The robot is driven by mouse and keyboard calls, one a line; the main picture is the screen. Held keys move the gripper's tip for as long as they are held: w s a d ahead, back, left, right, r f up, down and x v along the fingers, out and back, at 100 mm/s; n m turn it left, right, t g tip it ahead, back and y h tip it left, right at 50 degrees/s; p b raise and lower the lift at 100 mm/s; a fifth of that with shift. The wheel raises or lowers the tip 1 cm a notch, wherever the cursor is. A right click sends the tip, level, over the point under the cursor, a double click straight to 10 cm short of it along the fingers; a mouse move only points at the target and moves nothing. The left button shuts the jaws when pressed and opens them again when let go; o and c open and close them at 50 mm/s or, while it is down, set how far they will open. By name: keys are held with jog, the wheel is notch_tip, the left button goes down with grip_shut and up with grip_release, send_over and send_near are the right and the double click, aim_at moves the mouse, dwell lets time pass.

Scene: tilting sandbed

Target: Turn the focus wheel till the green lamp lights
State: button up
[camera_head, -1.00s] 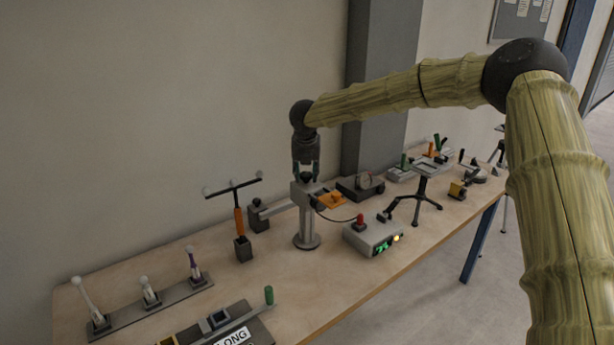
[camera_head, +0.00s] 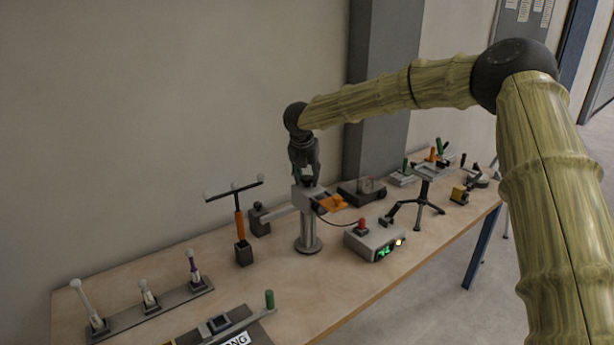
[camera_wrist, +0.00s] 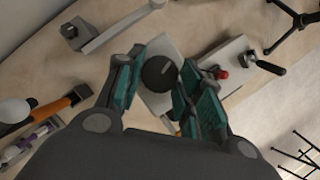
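The focus wheel is a dark round knob with a pale mark, in the wrist view (camera_wrist: 159,73). It sits on the grey head (camera_head: 305,199) of a post stand. My gripper (camera_head: 305,177) points down over it. In the wrist view its teal-padded fingers (camera_wrist: 160,68) stand on both sides of the wheel, very close to it. I cannot tell whether they press on it. A grey box (camera_head: 366,243) right of the stand has a lit green display (camera_head: 384,252) and a lit amber-yellow lamp (camera_head: 399,242). I see no separate lit green lamp.
An orange part (camera_head: 334,202) juts from the stand's head, and a cable runs to the box. A T-shaped orange-handled tool (camera_head: 239,220) stands at left, a tripod (camera_head: 417,205) at right. Levers (camera_head: 150,298) line the front left. Bare tabletop lies before the stand.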

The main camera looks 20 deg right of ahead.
jog(key=o, duration=0.3)
jog(key=shift+o, duration=0.2)
jog(key=v, duration=1.2)
